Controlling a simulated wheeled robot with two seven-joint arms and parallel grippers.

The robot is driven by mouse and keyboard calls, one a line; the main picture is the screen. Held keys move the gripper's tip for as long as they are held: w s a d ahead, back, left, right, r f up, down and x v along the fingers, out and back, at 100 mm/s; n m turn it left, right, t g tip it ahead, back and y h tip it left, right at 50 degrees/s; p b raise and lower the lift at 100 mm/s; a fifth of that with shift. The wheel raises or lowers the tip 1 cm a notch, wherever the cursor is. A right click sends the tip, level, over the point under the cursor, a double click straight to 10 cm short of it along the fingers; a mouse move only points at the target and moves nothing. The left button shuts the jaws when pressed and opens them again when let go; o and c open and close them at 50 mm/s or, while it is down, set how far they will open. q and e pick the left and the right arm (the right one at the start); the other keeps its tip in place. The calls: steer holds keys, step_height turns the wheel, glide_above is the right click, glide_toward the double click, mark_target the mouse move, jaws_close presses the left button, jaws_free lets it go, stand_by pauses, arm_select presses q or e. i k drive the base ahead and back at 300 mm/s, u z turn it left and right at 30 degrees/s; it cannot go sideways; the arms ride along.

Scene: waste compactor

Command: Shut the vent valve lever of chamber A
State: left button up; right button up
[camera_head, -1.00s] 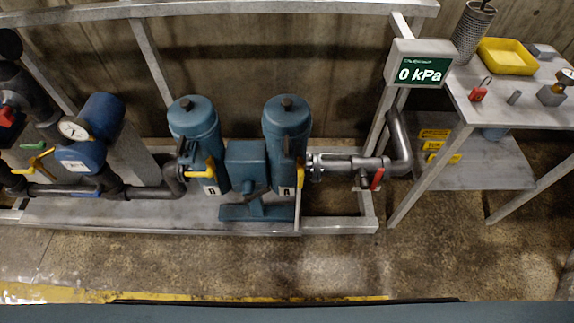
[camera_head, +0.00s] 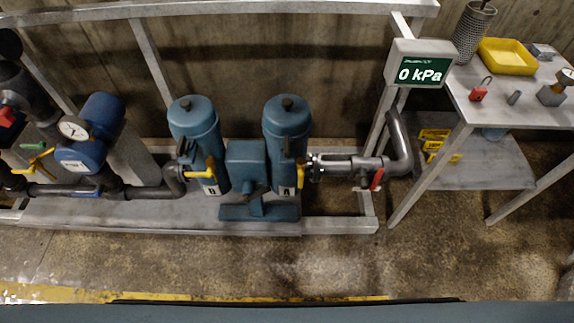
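Chamber A is the right-hand blue cylinder (camera_head: 287,130), with a small white plate lettered A (camera_head: 286,190) low on its front. A yellow lever (camera_head: 300,174) sits at its lower right, by the pipe joint, and points downward. Which lever is the vent valve's is not marked legibly. The left-hand blue cylinder (camera_head: 194,130) carries a plate lettered B and its own yellow lever (camera_head: 207,171). A red lever (camera_head: 377,179) hangs on the outlet pipe at the right. Neither of my grippers is in view.
A display (camera_head: 421,73) reads 0 kPa. A metal table (camera_head: 530,105) at the right holds a yellow tray (camera_head: 507,56), a red padlock (camera_head: 479,94) and a gauge. Pipes and another gauge (camera_head: 73,128) stand at the left. The floor in front (camera_head: 220,265) is clear.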

mark_target(300, 172)
steer(key=z, duration=0.5)
steer(key=k, duration=1.1)
steer(key=u, duration=0.6)
steer(key=i, duration=1.4)
steer(key=z, duration=0.2)
